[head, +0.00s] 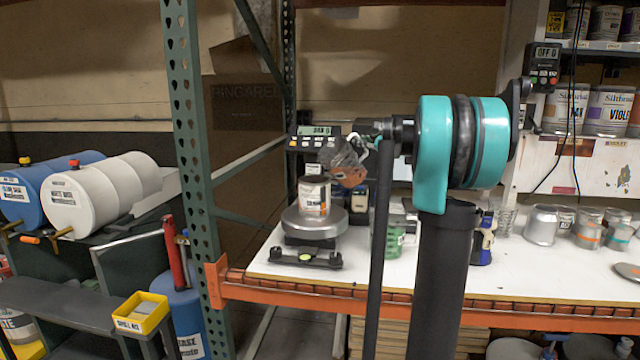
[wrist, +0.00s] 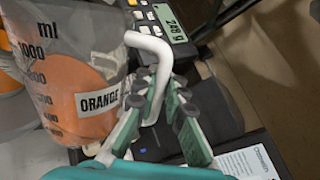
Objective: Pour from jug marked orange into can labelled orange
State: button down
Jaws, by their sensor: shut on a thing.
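A clear jug (wrist: 75,75) with ml marks and an ORANGE label holds orange liquid; it also shows in the head view (head: 345,163). My gripper (wrist: 160,100) is shut on the jug's white handle (wrist: 152,50). In the head view the jug hangs tilted just above and right of a small open-looking can (head: 314,196). The can stands upright on the round pan of a scale (head: 314,222). Its label is too small to read. I cannot tell whether any liquid is flowing from the jug.
The scale's display (head: 314,131) is behind the jug; the wrist view shows it (wrist: 172,22) reading about 248 g. A green-filled jug (head: 392,238) stands right of the scale. Several cans (head: 590,228) stand further right on the white bench. A green rack post (head: 190,150) rises left.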

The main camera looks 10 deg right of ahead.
jog(key=shift+w+d+f+m, duration=0.25)
jog(key=shift+d+f+m, duration=0.45)
jog(key=shift+d+f, duration=0.2)
jog(key=w+d+f+m+t+y+b, duration=0.15)
jog(key=d+f+m, duration=0.35)
jog(key=f, duration=0.6)
jog(key=shift+m+g, duration=0.25)
jog(key=shift+m, duration=0.15)
jog(key=shift+a+r, duration=0.15)
jog(key=shift+r, duration=1.15)
jog(key=shift+a+r, duration=0.15)
jog(key=shift+r, duration=1.15)
